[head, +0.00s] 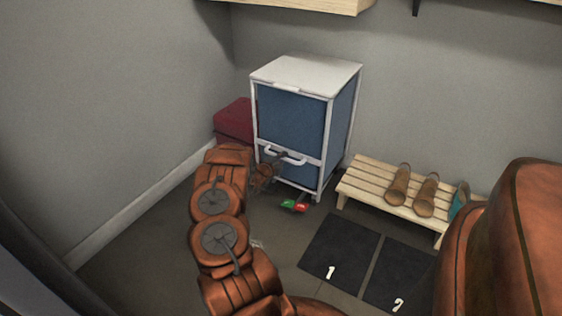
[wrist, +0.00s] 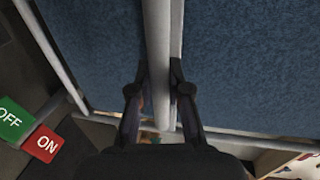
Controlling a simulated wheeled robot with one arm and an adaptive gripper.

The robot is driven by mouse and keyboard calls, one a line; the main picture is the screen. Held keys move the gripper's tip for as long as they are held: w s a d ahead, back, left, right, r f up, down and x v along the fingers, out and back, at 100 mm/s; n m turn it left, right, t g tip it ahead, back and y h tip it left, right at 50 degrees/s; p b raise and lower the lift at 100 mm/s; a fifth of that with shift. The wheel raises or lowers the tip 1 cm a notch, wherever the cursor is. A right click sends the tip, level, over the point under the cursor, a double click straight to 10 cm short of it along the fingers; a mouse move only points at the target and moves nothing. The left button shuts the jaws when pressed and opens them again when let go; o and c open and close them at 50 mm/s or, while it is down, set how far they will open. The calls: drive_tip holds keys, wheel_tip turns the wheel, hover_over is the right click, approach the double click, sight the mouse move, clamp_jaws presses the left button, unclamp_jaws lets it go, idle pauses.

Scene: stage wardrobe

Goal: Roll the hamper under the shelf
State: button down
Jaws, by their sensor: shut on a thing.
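The hamper (head: 290,120) has blue panels, a white frame and a closed white lid, and stands upright near the back wall. A white handle (head: 292,159) crosses its front. My gripper (head: 277,161) is at the left part of this handle. In the wrist view, my gripper (wrist: 160,92) is shut on the white handle bar (wrist: 158,45), with blue panel on both sides. A green OFF pedal (wrist: 9,119) and a red ON pedal (wrist: 43,144) show by the hamper's base. A pale wooden shelf (head: 300,5) is on the wall above, cut off by the top edge.
A dark red box (head: 233,121) sits left of and behind the hamper. A low slatted bench (head: 368,182) with boots (head: 398,186) stands close on its right. Dark floor mats marked 1 (head: 340,250) and 2 (head: 400,272) lie in front. The floor at left is clear.

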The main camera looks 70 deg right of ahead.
drive_tip(key=shift+d+r, duration=0.1)
drive_tip(key=shift+d, duration=0.1)
drive_tip(key=c, duration=1.1)
unclamp_jaws()
drive_tip(key=v, duration=1.2)
